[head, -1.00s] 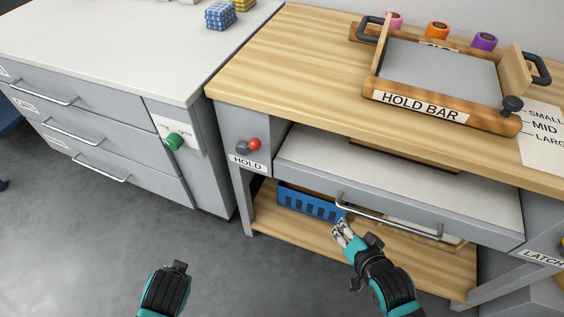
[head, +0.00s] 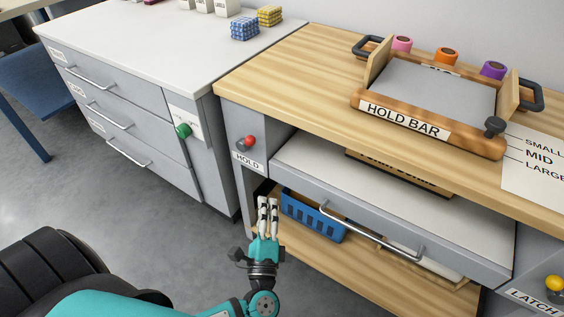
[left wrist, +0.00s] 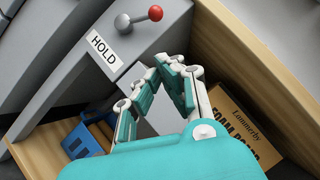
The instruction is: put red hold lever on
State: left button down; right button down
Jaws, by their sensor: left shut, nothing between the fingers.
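The red hold lever (head: 249,141) has a red ball knob on a short arm from a grey pivot, on the bench's left front post above the HOLD label (head: 248,162). In the left wrist view the lever (left wrist: 154,14) is near the top, its knob to the right of the pivot. My left gripper (head: 268,203) is below and slightly right of the lever in the head view, fingers pointing up. In the left wrist view the fingertips (left wrist: 168,64) come together, empty and apart from the lever. My right gripper is out of view.
The drawer (head: 390,205) with a bar handle stands out to the right of the lever. A blue basket (head: 312,213) is on the lower shelf. The wooden HOLD BAR frame (head: 430,115) is on the bench. A grey cabinet (head: 150,110) stands left.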

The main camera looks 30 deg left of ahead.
pick_arm(q)
jog(key=shift+d+r, duration=0.1)
jog(key=shift+d, duration=0.1)
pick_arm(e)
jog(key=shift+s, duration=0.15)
pick_arm(q)
jog(key=shift+w, duration=0.1)
